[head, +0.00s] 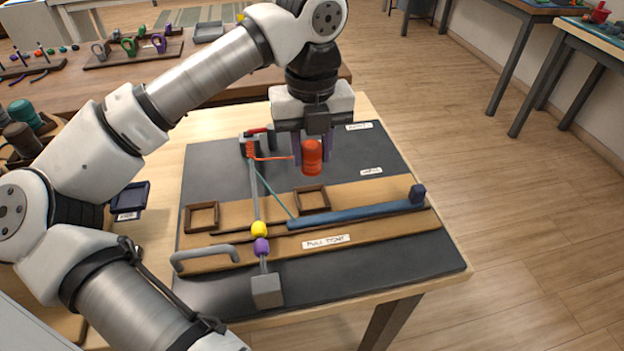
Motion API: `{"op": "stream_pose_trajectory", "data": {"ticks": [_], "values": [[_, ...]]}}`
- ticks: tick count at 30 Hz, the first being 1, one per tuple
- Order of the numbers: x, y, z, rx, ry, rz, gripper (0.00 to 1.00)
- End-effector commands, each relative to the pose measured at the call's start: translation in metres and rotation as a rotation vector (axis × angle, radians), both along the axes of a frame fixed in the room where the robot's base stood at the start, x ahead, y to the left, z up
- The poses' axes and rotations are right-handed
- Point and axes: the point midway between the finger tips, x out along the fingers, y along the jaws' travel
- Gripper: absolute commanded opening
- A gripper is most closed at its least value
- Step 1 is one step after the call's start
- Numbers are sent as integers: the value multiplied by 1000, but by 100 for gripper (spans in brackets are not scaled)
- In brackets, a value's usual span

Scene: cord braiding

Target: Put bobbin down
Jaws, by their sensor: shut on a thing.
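My gripper (312,150) points down over the far part of the dark mat (365,259). It is shut on an orange-red bobbin (312,158) and appears to hold it above the mat. An orange cord (275,158) runs from the bobbin to a post with a red clamp (258,133) at the left. A teal cord (272,190) runs from near the post to the blue bar (357,213) on the wooden board (380,232). Two square wooden frames, the left one (202,218) and the right one (312,199), sit on the board and look empty.
A yellow bead (261,228) and a purple bead (261,246) sit on a rod ending in a grey block (267,290). A grey handle (205,257) is at the board's left end. A dark blue tray (130,200) lies left of the mat. The mat's front right is clear.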

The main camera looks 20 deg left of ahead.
Motion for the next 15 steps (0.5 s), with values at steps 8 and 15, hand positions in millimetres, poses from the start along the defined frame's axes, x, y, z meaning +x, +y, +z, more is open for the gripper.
{"op": "stream_pose_trajectory", "data": {"ticks": [8,15], "values": [[0,0,-33,-1,-1,0,8],[0,0,-62,-3,1,0,8]]}}
